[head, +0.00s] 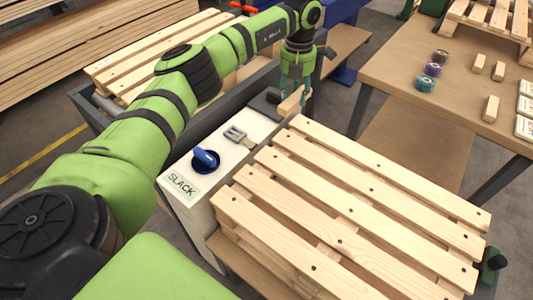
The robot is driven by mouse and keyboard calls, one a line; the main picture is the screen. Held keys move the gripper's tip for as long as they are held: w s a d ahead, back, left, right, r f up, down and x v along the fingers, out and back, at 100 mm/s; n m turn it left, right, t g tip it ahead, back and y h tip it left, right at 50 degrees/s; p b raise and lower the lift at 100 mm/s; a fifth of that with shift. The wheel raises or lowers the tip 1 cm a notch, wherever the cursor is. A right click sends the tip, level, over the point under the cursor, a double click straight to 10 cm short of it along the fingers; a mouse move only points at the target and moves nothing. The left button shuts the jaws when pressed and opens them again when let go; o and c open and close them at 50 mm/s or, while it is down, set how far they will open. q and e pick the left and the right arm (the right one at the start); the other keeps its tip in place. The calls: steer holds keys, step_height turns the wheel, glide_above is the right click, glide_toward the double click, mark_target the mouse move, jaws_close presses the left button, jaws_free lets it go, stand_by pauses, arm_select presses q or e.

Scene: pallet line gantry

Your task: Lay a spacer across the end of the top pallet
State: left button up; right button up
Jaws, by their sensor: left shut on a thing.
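The top pallet (372,183), made of pale wooden slats, lies on a stack at the lower right of the head view. My left gripper (295,88) points down near the pallet's far left corner. It is shut on a small pale wooden spacer (291,103). The spacer is tilted and close to the end of the pallet's far slat; I cannot tell whether it touches. The fingers partly hide it. Several similar wooden blocks, one of them here (490,108), stand on the table at the right. My right gripper is not in view.
A white cabinet (184,205) marked SLACK, with a blue knob (205,160) and a metal buckle (236,134), stands left of the pallet. The wooden table (400,65) at the right holds tape rolls (432,70) and cards. Another pallet (150,50) lies behind my left arm.

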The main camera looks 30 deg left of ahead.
arm_select(q)
steer(key=shift+s+a+f, duration=0.1)
steer(key=shift+s+f, duration=0.15)
steer(key=shift+s, duration=0.1)
steer(key=s+f, duration=0.1)
steer(key=s+f+p, duration=0.1)
steer(key=s, duration=0.1)
steer(key=s+a+f, duration=0.1)
steer(key=s, duration=0.1)
steer(key=shift+s, duration=0.15)
steer(key=p, duration=0.1)
glide_above(265, 153)
step_height(265, 153, down, 3)
steer(key=shift+f, duration=0.3)
step_height(265, 153, down, 4)
steer(key=shift+r+p, duration=0.1)
steer(key=shift+p, duration=0.35)
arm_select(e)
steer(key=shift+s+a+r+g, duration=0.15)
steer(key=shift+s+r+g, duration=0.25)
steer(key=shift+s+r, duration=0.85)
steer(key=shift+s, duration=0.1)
